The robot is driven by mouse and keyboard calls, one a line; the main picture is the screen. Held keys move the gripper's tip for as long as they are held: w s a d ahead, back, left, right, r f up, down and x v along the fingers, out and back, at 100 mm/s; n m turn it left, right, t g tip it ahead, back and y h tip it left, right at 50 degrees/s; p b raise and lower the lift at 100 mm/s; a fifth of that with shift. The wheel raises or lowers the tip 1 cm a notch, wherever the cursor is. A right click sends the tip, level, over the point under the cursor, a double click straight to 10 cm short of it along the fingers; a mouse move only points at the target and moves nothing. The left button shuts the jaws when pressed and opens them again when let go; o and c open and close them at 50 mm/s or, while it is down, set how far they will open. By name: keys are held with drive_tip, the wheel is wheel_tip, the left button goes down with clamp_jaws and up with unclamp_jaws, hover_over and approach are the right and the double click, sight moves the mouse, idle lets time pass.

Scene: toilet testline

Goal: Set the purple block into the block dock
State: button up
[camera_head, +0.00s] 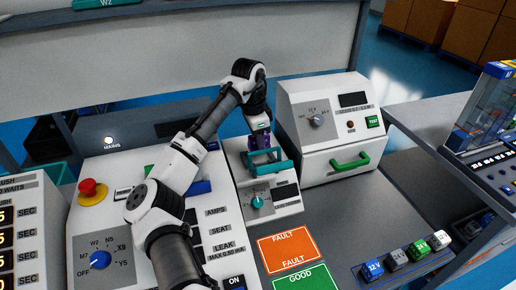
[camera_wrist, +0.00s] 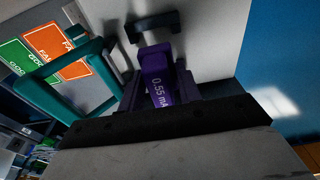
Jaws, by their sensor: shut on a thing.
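My gripper (camera_head: 260,149) is shut on the purple block (camera_wrist: 158,78), which carries a "0.55 mA" label in the wrist view. In the head view the purple block (camera_head: 260,140) is small and partly hidden by my gripper, above the rear of a white box (camera_head: 232,160). A dark bracket (camera_wrist: 152,27), possibly the block dock, stands on a pale surface just beyond the block's end in the wrist view. I cannot tell whether block and bracket touch. A teal handle frame (camera_head: 268,166) on the white box is close in front of my gripper.
A white tester (camera_head: 330,125) with a green handle stands close to the right. A control panel (camera_head: 110,215) with a red button lies under my arm to the left. Orange FAULT (camera_head: 286,248) and green GOOD cards lie in front. Labelled blocks (camera_head: 405,256) sit at the right front.

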drive_tip(key=shift+f+p, duration=0.45)
drive_tip(key=shift+f, duration=1.5)
drive_tip(key=shift+f, duration=0.15)
drive_tip(key=o, duration=0.7)
drive_tip(key=shift+o, duration=0.2)
drive_tip(key=r+b, duration=0.1)
drive_tip(key=r, duration=0.3)
drive_tip(key=a+r, duration=0.1)
drive_tip(key=r, duration=0.3)
drive_tip(key=r+b, duration=0.1)
drive_tip(key=r, duration=0.3)
drive_tip(key=shift+s+a+r+b, duration=0.15)
drive_tip(key=shift+s+a+b, duration=0.05)
drive_tip(key=shift+b, duration=0.1)
